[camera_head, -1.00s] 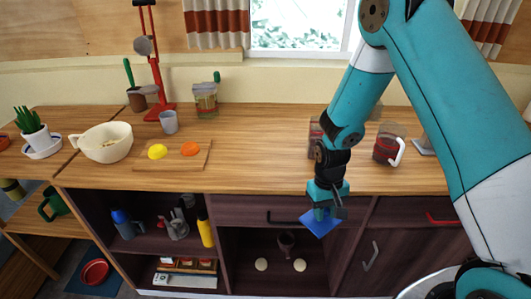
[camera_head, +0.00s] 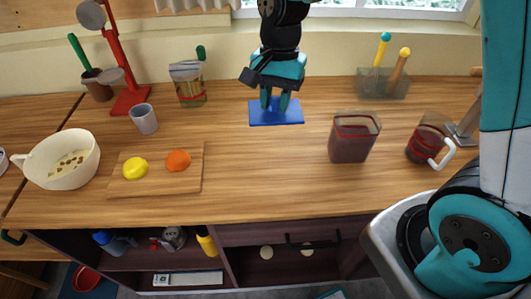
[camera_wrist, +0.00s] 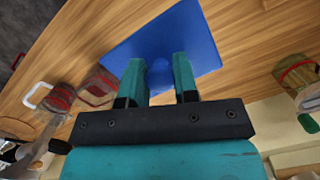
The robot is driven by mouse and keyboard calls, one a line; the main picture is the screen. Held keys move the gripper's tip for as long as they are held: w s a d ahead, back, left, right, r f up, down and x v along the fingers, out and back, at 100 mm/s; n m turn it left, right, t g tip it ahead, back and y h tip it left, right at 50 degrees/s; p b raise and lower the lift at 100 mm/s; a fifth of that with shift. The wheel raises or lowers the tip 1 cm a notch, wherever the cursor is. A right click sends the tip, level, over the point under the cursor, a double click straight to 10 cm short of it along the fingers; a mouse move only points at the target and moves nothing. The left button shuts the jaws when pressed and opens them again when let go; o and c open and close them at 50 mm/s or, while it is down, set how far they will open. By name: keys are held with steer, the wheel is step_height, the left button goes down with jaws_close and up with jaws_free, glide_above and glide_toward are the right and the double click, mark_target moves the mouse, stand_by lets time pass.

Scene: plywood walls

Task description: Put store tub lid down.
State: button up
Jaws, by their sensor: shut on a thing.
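The store tub lid (camera_head: 290,118) is a flat blue square with a small knob. It lies level on or just above the back of the wooden counter; I cannot tell whether it touches. My gripper (camera_head: 274,104) points down and is shut on the lid's knob. In the wrist view the lid (camera_wrist: 205,35) fills the space beyond the fingers, with the knob between the fingertips (camera_wrist: 159,75). A clear square tub with dark red contents (camera_head: 354,140) stands open on the counter, to the right and nearer the front.
A glass jar (camera_head: 188,85) stands left of the lid, and a clear holder with utensils (camera_head: 383,86) stands to its right. A jug with a white handle (camera_head: 428,142) is far right. A board (camera_head: 190,178) with yellow and orange pieces lies front left. The counter's middle is clear.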

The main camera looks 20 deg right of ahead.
mark_target(272, 171)
step_height(272, 171, down, 20)
steer(key=p, duration=0.3)
steer(key=shift+w+r+p, duration=0.1)
steer(key=shift+p, duration=0.2)
steer(key=o, duration=0.9)
